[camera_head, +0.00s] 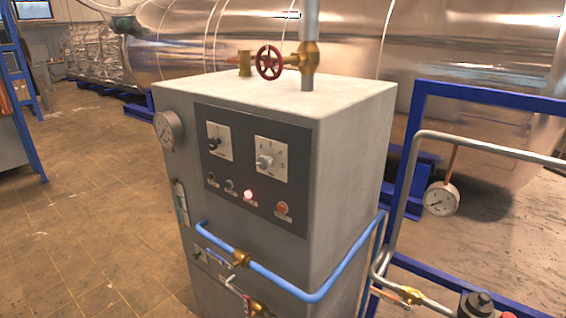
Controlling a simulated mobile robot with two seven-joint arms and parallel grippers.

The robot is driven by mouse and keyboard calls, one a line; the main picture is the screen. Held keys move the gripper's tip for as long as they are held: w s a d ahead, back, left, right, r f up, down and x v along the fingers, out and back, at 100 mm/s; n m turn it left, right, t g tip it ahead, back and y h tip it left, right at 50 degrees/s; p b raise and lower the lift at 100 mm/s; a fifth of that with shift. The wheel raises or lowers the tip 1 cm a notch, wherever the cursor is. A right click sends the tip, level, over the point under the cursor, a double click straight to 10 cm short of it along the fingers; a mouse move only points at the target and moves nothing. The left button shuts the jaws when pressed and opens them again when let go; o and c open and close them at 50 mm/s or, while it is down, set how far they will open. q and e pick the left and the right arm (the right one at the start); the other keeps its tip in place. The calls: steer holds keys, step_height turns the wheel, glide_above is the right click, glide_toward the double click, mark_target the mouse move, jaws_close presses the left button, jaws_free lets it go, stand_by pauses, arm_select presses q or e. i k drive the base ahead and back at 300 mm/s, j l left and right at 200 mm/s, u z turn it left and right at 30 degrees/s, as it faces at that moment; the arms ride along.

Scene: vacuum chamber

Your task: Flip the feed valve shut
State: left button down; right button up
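A grey control cabinet (350,165) stands in the middle of the view. A red handwheel valve (269,62) with brass fittings sits on its top beside a vertical grey pipe (310,22). A blue pipe (280,281) crosses the cabinet's lower front and carries a brass fitting (240,258). Below it is a lever valve (236,287) with a pale handle, cut by the bottom edge. Another brass valve (411,296) is on the pipework at lower right. No label shows which of these is the feed valve. Neither of my grippers is in view.
Gauges show on the cabinet's left (168,131) and at right (441,198). A blue frame (404,190) stands right. A shiny tank (455,90) lies behind. Tiled floor (85,215) is clear at left.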

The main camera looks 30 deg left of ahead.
mark_target(210, 253)
steer(key=u, duration=1.75)
